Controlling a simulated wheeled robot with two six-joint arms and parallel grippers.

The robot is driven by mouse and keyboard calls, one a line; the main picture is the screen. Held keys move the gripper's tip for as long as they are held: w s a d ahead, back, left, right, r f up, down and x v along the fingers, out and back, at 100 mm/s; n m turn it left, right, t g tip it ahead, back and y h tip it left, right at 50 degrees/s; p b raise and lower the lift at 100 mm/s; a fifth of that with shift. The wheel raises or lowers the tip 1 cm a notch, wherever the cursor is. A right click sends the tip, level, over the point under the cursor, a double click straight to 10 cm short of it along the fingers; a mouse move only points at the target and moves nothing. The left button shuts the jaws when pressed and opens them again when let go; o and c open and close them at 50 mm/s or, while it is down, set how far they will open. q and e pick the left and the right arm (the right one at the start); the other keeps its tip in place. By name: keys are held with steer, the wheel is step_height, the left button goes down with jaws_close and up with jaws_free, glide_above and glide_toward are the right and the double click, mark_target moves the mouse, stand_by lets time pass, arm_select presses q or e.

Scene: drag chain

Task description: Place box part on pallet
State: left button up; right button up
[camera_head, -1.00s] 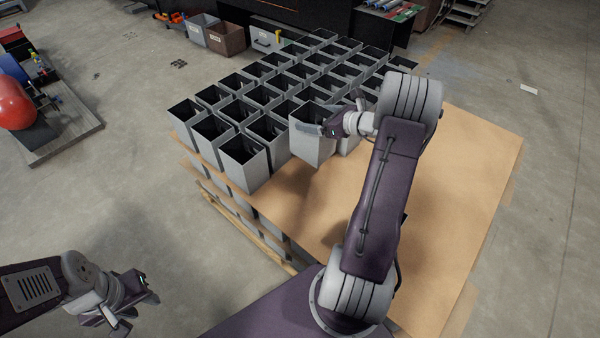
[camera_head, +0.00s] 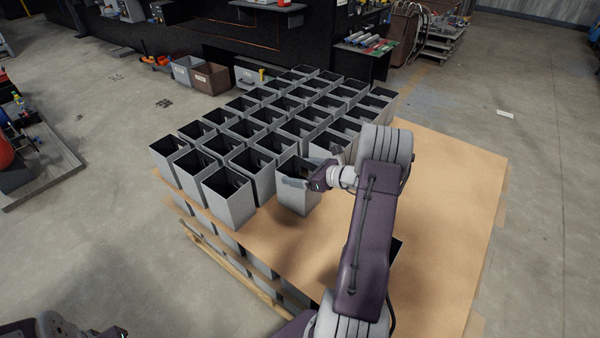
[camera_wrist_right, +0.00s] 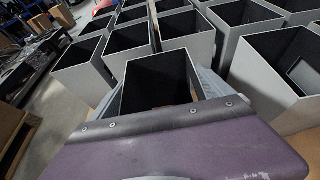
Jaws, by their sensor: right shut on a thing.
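The box part (camera_head: 298,201) is a grey open-topped box with a dark inside. My right gripper (camera_head: 296,183) is shut on it, with its fingers at the box's sides near the rim. The right wrist view shows the held box (camera_wrist_right: 158,80) upright between the fingers. It is at the near edge of the group of boxes, over the brown sheet on the pallet (camera_head: 430,235); I cannot tell whether its base touches the sheet. My left gripper is out of view; only part of my left arm shows at the bottom left.
Rows of like grey boxes (camera_head: 229,200) stand close behind and left of the held one. The sheet is bare at the right and front. Grey and brown bins (camera_head: 212,77) stand on the floor beyond. A dark platform (camera_head: 45,165) is at far left.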

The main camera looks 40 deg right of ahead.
steer(key=o, duration=1.8)
steer(key=p+v, duration=0.4)
steer(key=v, duration=0.8)
steer(key=shift+r, duration=0.1)
